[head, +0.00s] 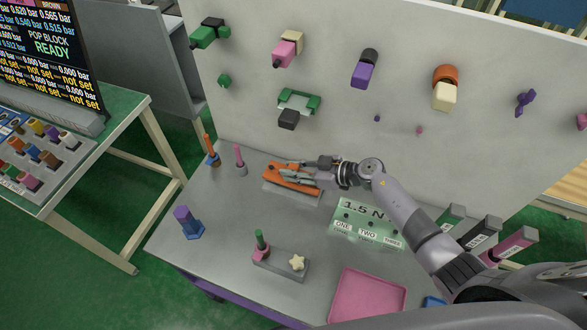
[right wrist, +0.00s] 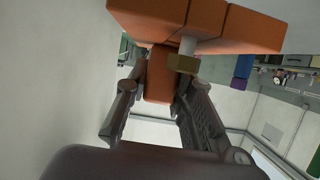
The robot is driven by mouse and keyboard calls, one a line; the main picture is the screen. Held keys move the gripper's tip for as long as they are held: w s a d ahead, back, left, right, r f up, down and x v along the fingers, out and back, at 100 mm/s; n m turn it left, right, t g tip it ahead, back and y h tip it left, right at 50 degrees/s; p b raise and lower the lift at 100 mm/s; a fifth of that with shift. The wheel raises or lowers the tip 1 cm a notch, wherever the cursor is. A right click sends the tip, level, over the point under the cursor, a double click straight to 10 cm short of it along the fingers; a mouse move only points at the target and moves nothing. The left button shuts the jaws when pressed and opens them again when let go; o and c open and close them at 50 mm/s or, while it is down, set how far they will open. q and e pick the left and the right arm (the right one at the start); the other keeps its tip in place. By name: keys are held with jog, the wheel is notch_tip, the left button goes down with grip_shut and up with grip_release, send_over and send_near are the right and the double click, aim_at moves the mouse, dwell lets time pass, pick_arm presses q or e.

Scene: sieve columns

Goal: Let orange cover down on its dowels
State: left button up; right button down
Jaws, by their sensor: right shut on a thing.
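The orange cover (head: 276,174) is a long block over a grey base plate (head: 305,198) near the back wall. My right gripper (head: 296,173) reaches it from the right and is shut on it. In the right wrist view, the fingers (right wrist: 157,95) close on both sides of an orange grip part below the wide orange body (right wrist: 235,30). A pale pin (right wrist: 187,46) with an olive block (right wrist: 183,64) shows beside the grip part. I cannot tell whether the cover touches the base, and the dowels are not clearly visible. My left gripper is not in view.
An orange post (head: 209,147) and a pink post (head: 239,157) stand left of the cover. A purple post (head: 187,222), a grey block with a green knob (head: 262,240), a green labelled panel (head: 366,228) and a pink tray (head: 369,296) are nearer. The wall behind carries several coloured fixtures.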

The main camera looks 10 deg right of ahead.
jog(key=shift+p, duration=0.4)
jog(key=shift+f+b, duration=1.3)
jog(key=shift+f, duration=0.75)
jog(key=c, duration=1.3)
grip_release()
jog(key=v, duration=0.7)
jog(key=shift+s+d+r, duration=0.1)
jog(key=shift+s+d, duration=0.05)
